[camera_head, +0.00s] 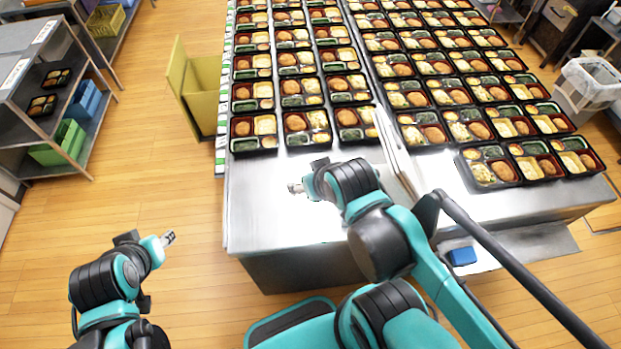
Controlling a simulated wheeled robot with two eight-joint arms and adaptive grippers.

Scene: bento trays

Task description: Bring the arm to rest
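My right arm reaches over the near end of the steel table (262,222). Its gripper (294,188) points left above a bare part of the table top, clear of the trays. My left arm is at the lower left, over the wooden floor and off the table. Its gripper (169,237) points up and to the right. Nothing shows held in either gripper. Both grippers are small in this view, so their finger opening cannot be made out.
Rows of filled bento trays (254,132) cover the table beyond my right arm. More trays (490,172) stand at right, past a raised divider (392,146). A yellow bin (188,88) stands left of the table. Steel shelves (40,95) stand far left. The floor between is clear.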

